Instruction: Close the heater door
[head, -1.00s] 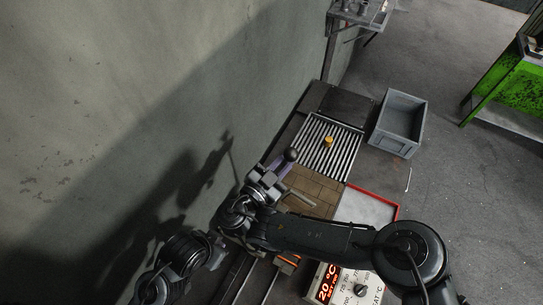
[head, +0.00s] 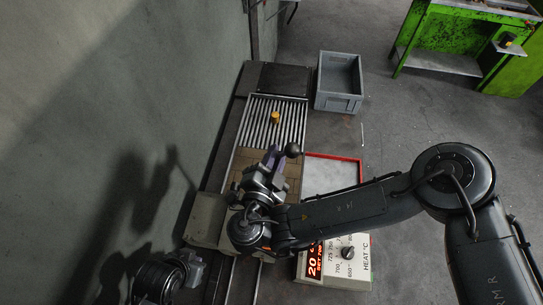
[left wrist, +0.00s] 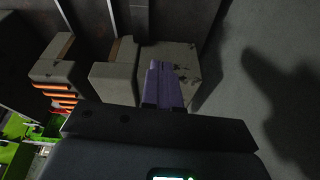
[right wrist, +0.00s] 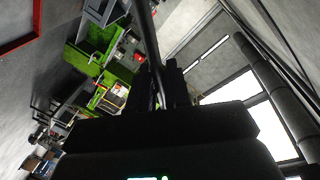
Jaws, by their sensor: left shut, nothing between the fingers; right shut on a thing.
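The heater's control box (head: 358,273) with a red temperature display and dial stands at the lower middle of the head view. A pale block (head: 205,218), apparently part of the heater body, stands left of my right arm. In the left wrist view, pale heater blocks (left wrist: 112,84) show glowing orange coils (left wrist: 60,97). My right gripper (head: 274,157) is shut on a metal rod (right wrist: 149,35) beside a black ball knob (head: 293,150). The door itself is hard to make out behind my right arm. My left gripper (left wrist: 163,84) is shut and empty near the heater blocks.
A striped roller rack (head: 290,118) with a small yellow piece (head: 275,117) lies beyond the right gripper. A red-edged tray (head: 357,161) is to its right. A grey crate (head: 339,100) and green bench (head: 440,62) stand farther back. A wall rises on the left.

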